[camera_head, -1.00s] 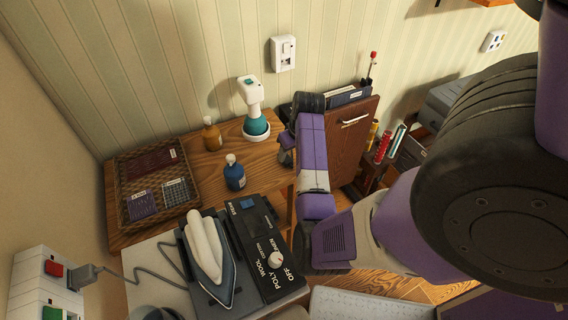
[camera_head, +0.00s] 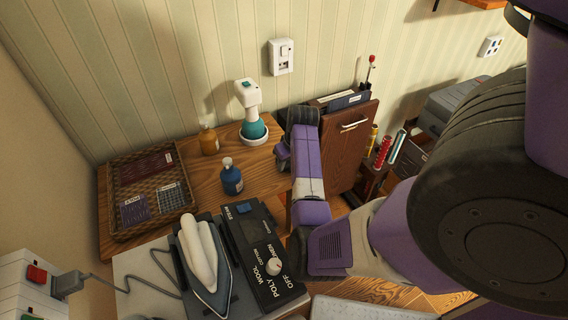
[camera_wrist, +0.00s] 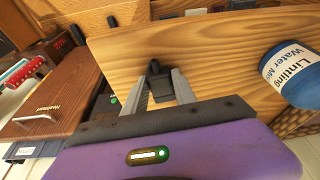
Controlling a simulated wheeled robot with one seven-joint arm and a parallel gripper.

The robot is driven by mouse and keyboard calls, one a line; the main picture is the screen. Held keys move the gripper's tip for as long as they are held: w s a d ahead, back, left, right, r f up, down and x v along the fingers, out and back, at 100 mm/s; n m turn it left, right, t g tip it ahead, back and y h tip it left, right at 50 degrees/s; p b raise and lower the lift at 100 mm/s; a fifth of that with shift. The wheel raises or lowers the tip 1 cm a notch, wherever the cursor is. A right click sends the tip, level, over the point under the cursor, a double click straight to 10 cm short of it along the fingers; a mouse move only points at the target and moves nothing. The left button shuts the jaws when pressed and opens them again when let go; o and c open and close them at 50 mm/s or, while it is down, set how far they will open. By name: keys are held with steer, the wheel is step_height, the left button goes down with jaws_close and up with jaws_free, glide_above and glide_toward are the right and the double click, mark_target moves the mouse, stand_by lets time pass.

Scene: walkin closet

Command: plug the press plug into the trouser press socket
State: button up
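In the wrist view, my gripper (camera_wrist: 160,84) has its two fingers against the sides of a small dark plug (camera_wrist: 156,80), which I take as the press plug. The wooden tabletop is behind it. In the head view, my gripper (camera_head: 283,154) is at the right end of the wooden table, seen from behind, and hides the plug. The trouser press (camera_head: 349,148), a brown panel with a metal handle, stands just right of the table; it also shows in the wrist view (camera_wrist: 58,112). A white wall socket (camera_head: 281,57) is above and behind the gripper.
An iron (camera_head: 207,265) is in front. Another wall plate (camera_head: 490,46) is far right.

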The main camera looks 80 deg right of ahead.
mark_target(287, 164)
jaws_close()
jaws_free()
jaws_close()
steer(key=shift+r+p, duration=3)
steer(key=shift+r, duration=0.05)
steer(key=shift+s, duration=0.1)
